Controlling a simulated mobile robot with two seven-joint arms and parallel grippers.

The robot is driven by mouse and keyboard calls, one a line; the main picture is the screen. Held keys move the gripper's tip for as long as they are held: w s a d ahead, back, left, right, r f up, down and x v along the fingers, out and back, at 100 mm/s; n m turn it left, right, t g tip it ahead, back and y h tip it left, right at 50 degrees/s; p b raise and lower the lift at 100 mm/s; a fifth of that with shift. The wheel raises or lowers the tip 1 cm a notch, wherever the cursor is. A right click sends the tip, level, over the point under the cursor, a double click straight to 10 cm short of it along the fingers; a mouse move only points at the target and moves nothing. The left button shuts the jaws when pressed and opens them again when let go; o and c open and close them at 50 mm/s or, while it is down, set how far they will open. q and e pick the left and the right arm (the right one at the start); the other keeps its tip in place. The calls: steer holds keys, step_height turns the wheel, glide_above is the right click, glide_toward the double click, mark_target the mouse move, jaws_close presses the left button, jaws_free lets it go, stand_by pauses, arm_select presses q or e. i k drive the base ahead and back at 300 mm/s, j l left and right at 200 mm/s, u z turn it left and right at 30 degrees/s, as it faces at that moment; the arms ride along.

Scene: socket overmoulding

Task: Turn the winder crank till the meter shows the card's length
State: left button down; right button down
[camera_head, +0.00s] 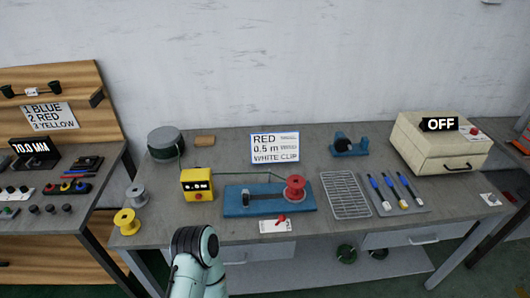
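The card (274,147) stands at the back of the bench and reads RED, 0.5 m, WHITE CLIP. The yellow meter (197,185) stands left of the winder, with a small dark display too small to read surely. The winder (236,208) has a blue base and carries a red spool (296,188) at its right end. A small red part at its front edge looks like the crank handle (281,218). A thin green line runs above the meter toward the spool. One of my arms rises at the bottom centre; neither gripper shows.
A grey-green drum (166,145) stands back left, with yellow (127,222) and grey (136,196) spools at the left edge. A wire rack (346,194) and blue-handled tools (402,191) lie right of the winder. A beige box (440,146) with an OFF sign stands farther right.

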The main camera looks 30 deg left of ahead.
mark_target(246, 196)
steer(key=u, duration=1.6)
steer(key=i+j+z, duration=0.15)
steer(key=i+j, duration=0.6)
steer(key=k, duration=0.1)
